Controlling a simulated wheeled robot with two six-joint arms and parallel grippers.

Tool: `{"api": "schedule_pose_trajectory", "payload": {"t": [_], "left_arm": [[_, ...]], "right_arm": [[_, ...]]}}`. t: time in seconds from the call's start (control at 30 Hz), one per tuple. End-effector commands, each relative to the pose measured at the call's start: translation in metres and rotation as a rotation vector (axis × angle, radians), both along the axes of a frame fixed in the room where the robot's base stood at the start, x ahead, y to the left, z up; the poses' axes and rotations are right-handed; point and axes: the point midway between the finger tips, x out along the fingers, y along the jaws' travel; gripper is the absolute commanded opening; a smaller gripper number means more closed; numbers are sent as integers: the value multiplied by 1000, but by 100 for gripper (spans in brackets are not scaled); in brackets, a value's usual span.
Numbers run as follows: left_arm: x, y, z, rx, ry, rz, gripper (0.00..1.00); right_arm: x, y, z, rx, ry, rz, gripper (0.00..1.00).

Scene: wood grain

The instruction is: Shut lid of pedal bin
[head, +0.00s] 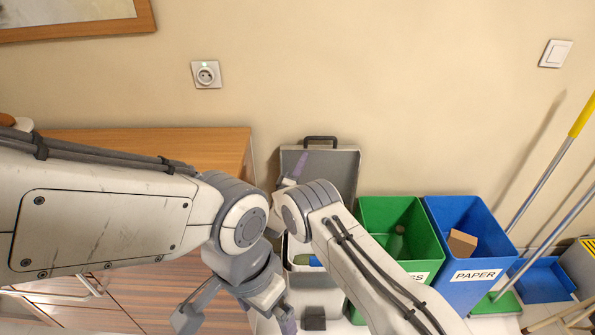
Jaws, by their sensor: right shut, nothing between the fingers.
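The pedal bin (318,296) is light grey and stands against the wall, partly hidden behind my arms. Its grey lid (346,168) stands up open near the wall, with a black handle (320,139) at the top. A dark pedal (315,322) shows low at the front. My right gripper (318,163) is shut and empty, with its purplish fingers in front of the lid's inner face; I cannot tell if they touch. My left gripper (237,322) is open and empty, low and left of the bin's front.
A green bin (423,240) with a bottle and a blue PAPER bin (478,284) with a box stand close on the right. A wooden cabinet (150,140) is on the left. Broom handles (545,185) and a blue dustpan (545,278) are at far right.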

Motion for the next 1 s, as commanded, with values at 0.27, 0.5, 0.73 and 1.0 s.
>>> {"api": "schedule_pose_trajectory", "payload": {"t": [0.27, 0.5, 0.73, 1.0], "left_arm": [[0, 0, -7, 0, 0, 0, 100], [0, 0, -6, 0, 0, 0, 100], [0, 0, -7, 0, 0, 0, 100], [0, 0, -7, 0, 0, 0, 100]], "right_arm": [[1, 14, 0, -1, -22, 17, 0], [0, 19, -1, -1, -20, 22, 0], [1, 18, -1, 0, -20, 21, 0], [1, 16, -1, 0, -20, 18, 0]]}}
